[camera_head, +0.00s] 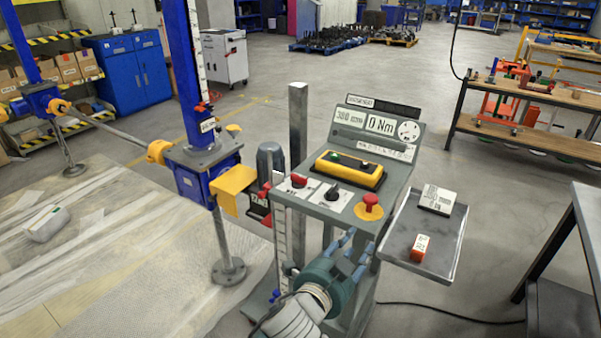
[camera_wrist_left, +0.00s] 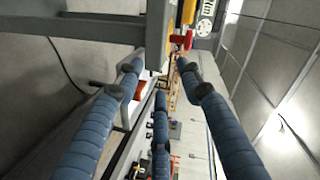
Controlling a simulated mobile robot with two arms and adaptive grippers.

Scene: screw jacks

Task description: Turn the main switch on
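The grey control panel (camera_head: 342,213) stands at the centre of the head view. A red rotary switch (camera_head: 299,180) sits at its left and a black rotary switch (camera_head: 332,193) beside it. I cannot read their labels, so which is the main switch is unclear. A red emergency button (camera_head: 371,201) on a yellow base is at the right. My left gripper (camera_head: 347,254) is below the panel's front edge, apart from the switches. In the left wrist view its blue-grey fingers (camera_wrist_left: 160,79) are spread and empty. My right gripper is out of view.
A yellow button box (camera_head: 349,170) sits behind the switches. A blue screw jack (camera_head: 205,170) stands left of the panel. Floor behind is open.

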